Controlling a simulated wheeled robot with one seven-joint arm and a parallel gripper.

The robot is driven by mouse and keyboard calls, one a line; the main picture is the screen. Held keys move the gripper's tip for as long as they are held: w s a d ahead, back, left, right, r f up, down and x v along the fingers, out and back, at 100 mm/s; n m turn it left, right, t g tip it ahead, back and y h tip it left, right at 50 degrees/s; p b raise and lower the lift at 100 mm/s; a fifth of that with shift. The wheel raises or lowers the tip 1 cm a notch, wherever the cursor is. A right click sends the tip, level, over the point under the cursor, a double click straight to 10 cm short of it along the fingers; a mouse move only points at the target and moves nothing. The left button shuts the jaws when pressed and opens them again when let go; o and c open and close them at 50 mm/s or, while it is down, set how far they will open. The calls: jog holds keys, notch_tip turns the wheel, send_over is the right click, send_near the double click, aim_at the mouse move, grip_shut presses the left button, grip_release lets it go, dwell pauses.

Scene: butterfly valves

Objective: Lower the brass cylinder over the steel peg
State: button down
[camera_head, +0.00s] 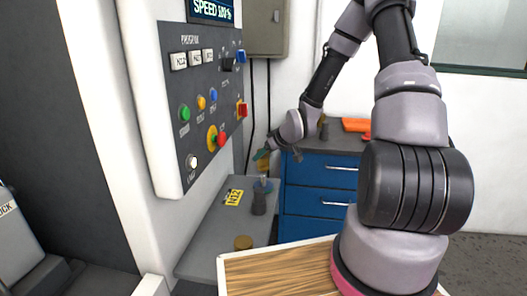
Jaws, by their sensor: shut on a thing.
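My gripper (265,158) is in the middle of the view, at the end of my arm, above the grey ledge. It is shut on a small brass-yellow piece, which looks like the brass cylinder (261,154); my fingers hide part of it. Below it, a dark grey upright post with a bluish collar and a thin light tip stands on the ledge; this looks like the steel peg (263,181). The held piece appears above the peg and apart from it. Their exact alignment is too small to tell.
The grey ledge (210,240) also carries a yellow label plate (233,197) and a short brownish-gold round piece (243,242). A control panel (205,110) with buttons rises at left. A blue drawer cabinet (318,185) stands behind. A wooden surface (275,275) lies in front.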

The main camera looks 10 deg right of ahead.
aim_at(266, 170)
jog(key=shift+f, duration=1.95)
jog(key=shift+f, duration=1.65)
jog(key=shift+c, duration=0.5)
grip_release()
jog(key=v, duration=1)
jog(key=shift+s+r, duration=0.25)
jog(key=shift+r, duration=0.05)
jog(key=shift+d, duration=0.2)
